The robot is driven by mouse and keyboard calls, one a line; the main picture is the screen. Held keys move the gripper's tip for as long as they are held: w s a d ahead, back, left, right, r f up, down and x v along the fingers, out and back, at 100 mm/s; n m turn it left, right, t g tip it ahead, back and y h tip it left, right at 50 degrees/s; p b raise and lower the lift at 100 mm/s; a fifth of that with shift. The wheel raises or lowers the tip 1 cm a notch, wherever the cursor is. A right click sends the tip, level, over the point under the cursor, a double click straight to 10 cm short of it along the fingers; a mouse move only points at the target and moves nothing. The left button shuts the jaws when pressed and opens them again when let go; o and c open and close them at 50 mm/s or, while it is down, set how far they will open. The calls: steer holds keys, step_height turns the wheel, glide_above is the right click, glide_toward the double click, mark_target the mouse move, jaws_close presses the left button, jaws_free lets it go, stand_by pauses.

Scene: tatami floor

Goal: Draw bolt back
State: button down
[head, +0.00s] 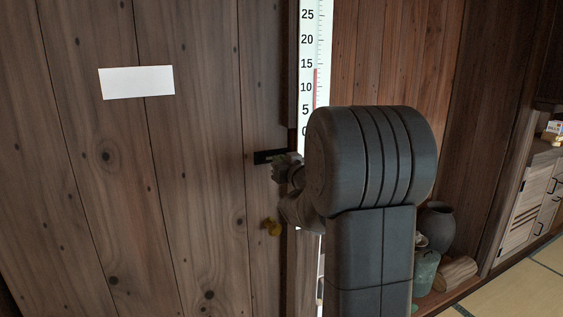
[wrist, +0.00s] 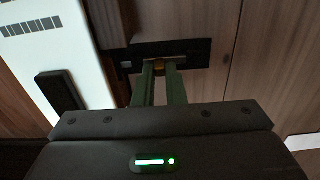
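The bolt's black plate (head: 265,157) is on the wooden door in the head view, partly hidden by my gripper (head: 284,168). In the wrist view the dark plate (wrist: 195,52) lies across the door edge. A small brass bolt knob (wrist: 158,66) sits between the green fingertips of my gripper (wrist: 159,68). The knob appears to fill the gap, with a finger on each side. My arm hides the right part of the bolt in the head view.
A blank white sheet (head: 136,82) is on the door. A white scale strip (head: 309,60) stands right of the door edge. A dark jar (head: 437,226) and a green bucket (head: 426,272) stand right of my arm.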

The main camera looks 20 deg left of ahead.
steer(key=shift+s+a+f+b, duration=0.1)
steer(key=shift+s+a+b, duration=0.45)
steer(key=shift+s+b, duration=0.15)
steer(key=shift+w, duration=0.1)
steer(key=c, duration=1.5)
jaws_free()
steer(key=shift+s+a, duration=0.1)
steer(key=shift+s, duration=0.1)
steer(key=shift+w, duration=0.1)
